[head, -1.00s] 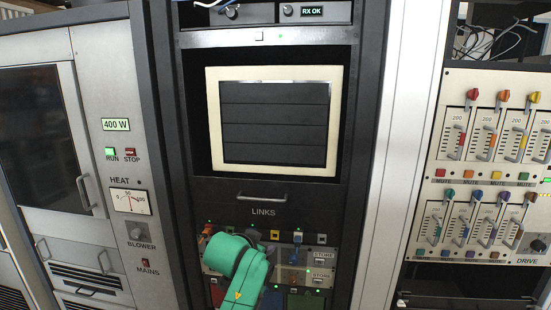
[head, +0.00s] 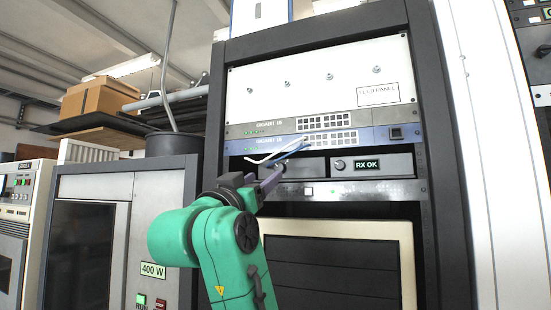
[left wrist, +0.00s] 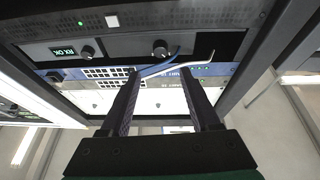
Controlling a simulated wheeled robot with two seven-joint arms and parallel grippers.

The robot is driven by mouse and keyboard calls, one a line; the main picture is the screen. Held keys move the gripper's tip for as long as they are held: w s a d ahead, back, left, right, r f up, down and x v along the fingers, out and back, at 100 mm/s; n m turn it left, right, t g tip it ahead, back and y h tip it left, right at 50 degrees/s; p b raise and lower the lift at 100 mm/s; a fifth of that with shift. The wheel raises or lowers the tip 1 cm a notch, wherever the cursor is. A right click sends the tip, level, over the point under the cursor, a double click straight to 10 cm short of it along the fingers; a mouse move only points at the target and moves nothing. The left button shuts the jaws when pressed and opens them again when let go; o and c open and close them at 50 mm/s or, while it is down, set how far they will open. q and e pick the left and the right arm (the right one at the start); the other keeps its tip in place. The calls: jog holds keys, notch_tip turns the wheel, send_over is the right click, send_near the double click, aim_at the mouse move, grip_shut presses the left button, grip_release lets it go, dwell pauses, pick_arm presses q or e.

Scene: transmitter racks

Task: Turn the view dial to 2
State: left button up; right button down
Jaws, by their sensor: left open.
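No readable label marks a view dial. One round knob (head: 338,164) sits on the dark unit with the RX OK display (head: 367,164). In the left wrist view, where things look upside down, this knob (left wrist: 88,52) is beside the display. A second knob (left wrist: 160,48) sits on the neighbouring dark unit; in the head view my gripper and the cables largely cover its place. My left gripper (head: 272,176) is in front of that second unit. My right gripper is not in view.
White and blue cables (head: 282,152) hang from the blue switch panel (head: 330,139) close to my left gripper. The 400 W cabinet (head: 90,185) stands at left.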

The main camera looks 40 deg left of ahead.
aim_at(278, 169)
pick_arm(q)
jog(key=p+x, duration=0.1)
jog(key=x, duration=0.1)
jog(key=p+x, duration=0.1)
jog(key=x, duration=0.2)
jog(key=p+x, duration=0.1)
jog(key=x, duration=0.2)
jog(key=shift+w+a+f+p, duration=0.15)
jog(key=shift+w+f+p, duration=0.1)
jog(key=shift+w+p, duration=0.1)
jog(key=shift+s, duration=0.2)
jog(key=c, duration=0.8)
grip_shut()
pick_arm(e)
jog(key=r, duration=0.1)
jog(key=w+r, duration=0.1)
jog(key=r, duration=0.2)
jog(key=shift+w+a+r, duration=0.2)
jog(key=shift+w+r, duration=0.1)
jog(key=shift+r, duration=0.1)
